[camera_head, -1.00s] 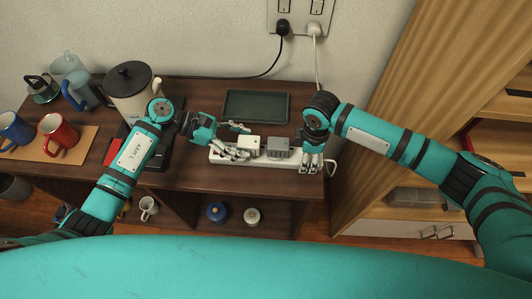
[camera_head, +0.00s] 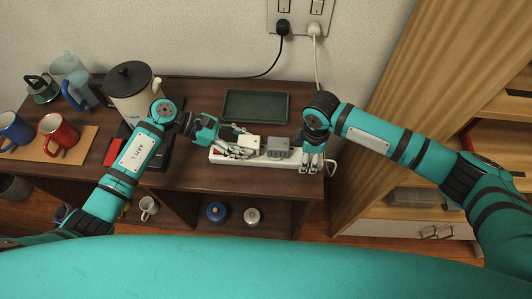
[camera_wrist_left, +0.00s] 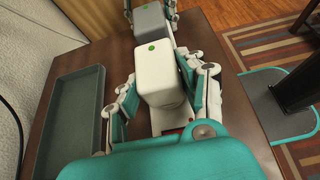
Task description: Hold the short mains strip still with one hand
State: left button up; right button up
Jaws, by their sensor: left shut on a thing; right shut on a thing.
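The short white mains strip (camera_head: 272,163) lies near the shelf's front edge. It carries a white adapter (camera_head: 253,143) and a grey adapter (camera_head: 278,147) to its right. My left gripper (camera_head: 243,142) is shut on the white adapter; in the left wrist view the white adapter (camera_wrist_left: 157,72), with a green dot on top, sits between the fingers of my left gripper (camera_wrist_left: 160,85). The grey adapter (camera_wrist_left: 148,18) shows just beyond. The fingers hide parts of the strip.
A dark green tray (camera_head: 255,106) lies behind the strip. A kettle (camera_head: 128,88), red mug (camera_head: 57,133) and blue mug (camera_head: 15,130) stand to the left. Black and white plugs sit in the wall socket (camera_head: 300,14). A wooden cabinet side (camera_head: 395,90) is at right.

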pick_arm(q)
jog(key=shift+r, duration=0.2)
jog(key=shift+r, duration=1.65)
jog(key=shift+w, duration=0.15)
jog(key=shift+w, duration=0.35)
jog(key=w+a+m+t+y, duration=0.2)
jog(key=w+m+t, duration=0.1)
jog(key=w+m, duration=0.5)
jog(key=w+a+m+t+y, duration=0.2)
jog(key=w+a+m+t, duration=0.15)
jog(key=w+m, duration=0.4)
jog(key=shift+w+d+f, duration=0.1)
jog(key=shift+d+f, duration=0.1)
jog(key=shift+f, duration=1.4)
jog(key=shift+w+d+f, duration=0.1)
jog(key=shift+d+f, duration=0.1)
jog(key=shift+f, duration=1.35)
